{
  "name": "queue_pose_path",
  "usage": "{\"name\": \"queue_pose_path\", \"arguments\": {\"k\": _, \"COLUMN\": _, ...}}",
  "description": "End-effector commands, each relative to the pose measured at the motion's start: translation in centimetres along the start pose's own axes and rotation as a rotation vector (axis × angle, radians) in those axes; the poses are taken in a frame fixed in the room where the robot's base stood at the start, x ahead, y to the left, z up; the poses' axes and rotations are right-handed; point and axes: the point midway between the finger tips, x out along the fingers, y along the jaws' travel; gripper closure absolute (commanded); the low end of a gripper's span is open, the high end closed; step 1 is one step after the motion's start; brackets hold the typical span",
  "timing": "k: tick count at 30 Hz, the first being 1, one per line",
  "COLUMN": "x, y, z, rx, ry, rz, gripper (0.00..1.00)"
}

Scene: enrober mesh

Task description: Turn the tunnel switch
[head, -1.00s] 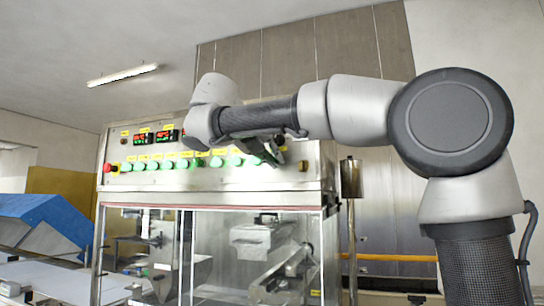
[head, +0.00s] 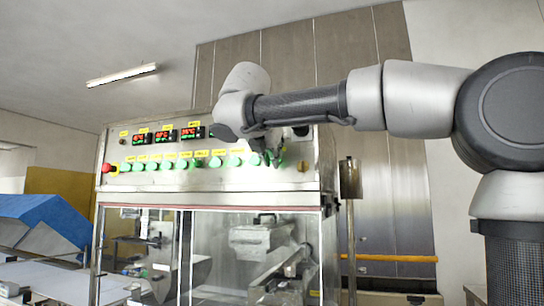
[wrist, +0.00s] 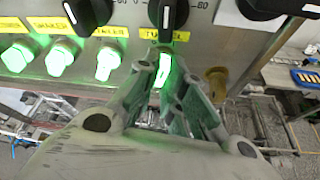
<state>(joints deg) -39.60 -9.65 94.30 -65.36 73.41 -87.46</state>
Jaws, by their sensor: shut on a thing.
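The tunnel switch (wrist: 164,72) is a lit green knob under the yellow TUNNEL label (wrist: 168,35) in the wrist view. It is at the right end of the row of green switches on the panel. My gripper (wrist: 165,82) is shut on this knob, one finger on each side. The knob's bar looks close to upright, but the fingers hide part of it. In the head view my gripper (head: 269,156) is at the right end of the row, and the switch there is mostly hidden behind it.
Other lit green switches (wrist: 105,64) stand close to the left. Black dials (wrist: 168,12) are just above. A red emergency button (head: 107,168) is at the panel's far left. Red displays (head: 165,134) are above the row. A glass-fronted cabinet (head: 255,212) is below.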

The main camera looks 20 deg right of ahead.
Motion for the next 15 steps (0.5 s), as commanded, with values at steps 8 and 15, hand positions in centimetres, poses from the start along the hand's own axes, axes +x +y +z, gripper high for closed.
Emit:
{"name": "queue_pose_path", "arguments": {"k": 8, "x": 0.04, "y": -0.18, "z": -0.05, "rx": 0.164, "ry": 0.001, "rz": 0.067, "gripper": 1.00}}
{"name": "queue_pose_path", "arguments": {"k": 15, "x": 0.06, "y": -0.16, "z": -0.09, "rx": 0.241, "ry": 0.000, "rz": 0.100, "gripper": 1.00}}
